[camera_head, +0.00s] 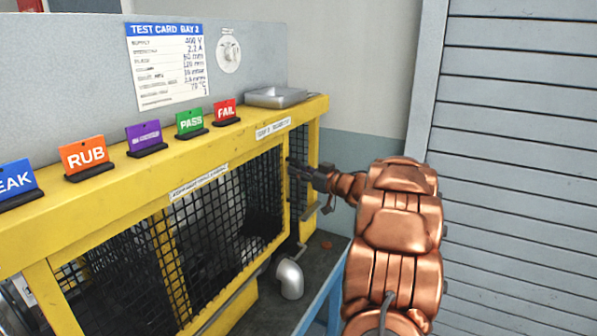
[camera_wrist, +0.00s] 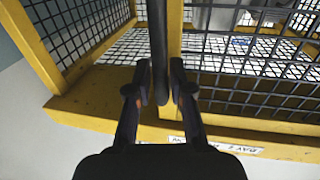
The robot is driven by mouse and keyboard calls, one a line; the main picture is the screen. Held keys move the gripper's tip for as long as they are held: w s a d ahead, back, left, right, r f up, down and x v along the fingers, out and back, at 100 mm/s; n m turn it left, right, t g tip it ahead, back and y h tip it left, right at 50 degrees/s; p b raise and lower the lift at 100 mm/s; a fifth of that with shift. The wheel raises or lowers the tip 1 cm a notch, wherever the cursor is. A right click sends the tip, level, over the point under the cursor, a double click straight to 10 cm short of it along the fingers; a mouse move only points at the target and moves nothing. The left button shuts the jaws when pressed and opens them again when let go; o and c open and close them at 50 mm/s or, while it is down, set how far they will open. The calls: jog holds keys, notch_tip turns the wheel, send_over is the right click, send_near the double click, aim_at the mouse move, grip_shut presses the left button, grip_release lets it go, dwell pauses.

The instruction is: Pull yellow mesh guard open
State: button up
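The yellow mesh guard (camera_head: 178,215), a yellow frame with black wire mesh, spans the front of the bench and looks closed. My gripper (camera_head: 296,168) is at its right end, beside the upright near the corner. In the wrist view, a dark bar handle (camera_wrist: 158,45) runs in front of a yellow post (camera_wrist: 174,30). The two black fingers of my gripper (camera_wrist: 161,90) lie on either side of this bar, close against it, and appear shut on it. The exact finger contact is hard to see. Dark machinery behind the mesh is partly hidden.
Coloured signs, among them RUB (camera_head: 86,156) and FAIL (camera_head: 226,111), and a metal tray (camera_head: 275,97) stand on the yellow top ledge. A grey pipe elbow (camera_head: 290,279) stands low before the guard. A grey shutter (camera_head: 520,170) is at the right.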

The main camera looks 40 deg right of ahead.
grip_shut()
dwell(0.4)
